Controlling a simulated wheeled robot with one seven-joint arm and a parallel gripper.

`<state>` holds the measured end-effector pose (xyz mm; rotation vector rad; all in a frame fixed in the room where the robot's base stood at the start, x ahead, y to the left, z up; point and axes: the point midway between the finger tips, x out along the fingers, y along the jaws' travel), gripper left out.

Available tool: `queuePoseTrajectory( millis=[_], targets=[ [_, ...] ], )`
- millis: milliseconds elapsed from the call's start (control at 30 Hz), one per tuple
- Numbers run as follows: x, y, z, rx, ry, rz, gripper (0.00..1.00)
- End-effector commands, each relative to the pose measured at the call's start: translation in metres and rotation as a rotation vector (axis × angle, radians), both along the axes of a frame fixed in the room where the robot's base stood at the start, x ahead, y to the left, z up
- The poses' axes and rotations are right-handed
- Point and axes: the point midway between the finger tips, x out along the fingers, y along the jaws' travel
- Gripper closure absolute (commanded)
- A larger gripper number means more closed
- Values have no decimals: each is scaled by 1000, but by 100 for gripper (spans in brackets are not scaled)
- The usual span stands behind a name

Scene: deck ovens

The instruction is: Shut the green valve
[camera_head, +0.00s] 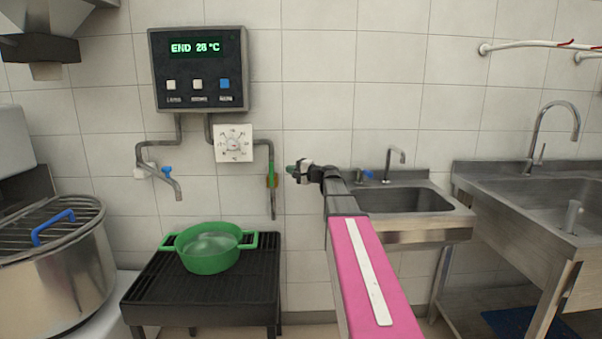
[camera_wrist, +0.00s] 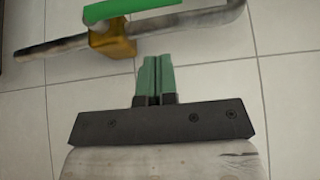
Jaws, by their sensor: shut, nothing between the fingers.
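The green valve has a green lever (camera_head: 271,163) on a brass body (camera_head: 272,182), on the vertical pipe below the right side of the dial. In the wrist view the green lever (camera_wrist: 130,9) lies roughly along the pipe, with the brass body (camera_wrist: 112,39) beside it; part of the lever is cut off by the top edge. My gripper (camera_head: 290,170) is just right of the valve, apart from it. Its green fingers (camera_wrist: 154,60) are together and empty, pointing toward the pipe, with bare tile between.
A control panel (camera_head: 200,70) reading "END 28 °C" and a white dial (camera_head: 234,143) are above the valve. A blue-handled tap (camera_head: 168,178) is left. A green pot (camera_head: 209,252) sits on a black stand (camera_head: 150,303) below. A steel sink (camera_head: 400,200) is right.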

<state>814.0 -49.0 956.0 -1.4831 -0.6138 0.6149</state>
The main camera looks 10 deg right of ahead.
Motion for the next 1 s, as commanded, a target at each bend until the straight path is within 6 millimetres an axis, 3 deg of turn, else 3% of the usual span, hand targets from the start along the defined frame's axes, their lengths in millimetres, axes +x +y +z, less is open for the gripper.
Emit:
queuePoseTrajectory(
  millis=[33, 333, 1000],
  targets=[
    [9, 7, 0, 0, 0, 2, 100],
    [6, 42, 0, 0, 0, 0, 100],
    [6, 48, 2, -29, 5, 0, 100]
  ],
)
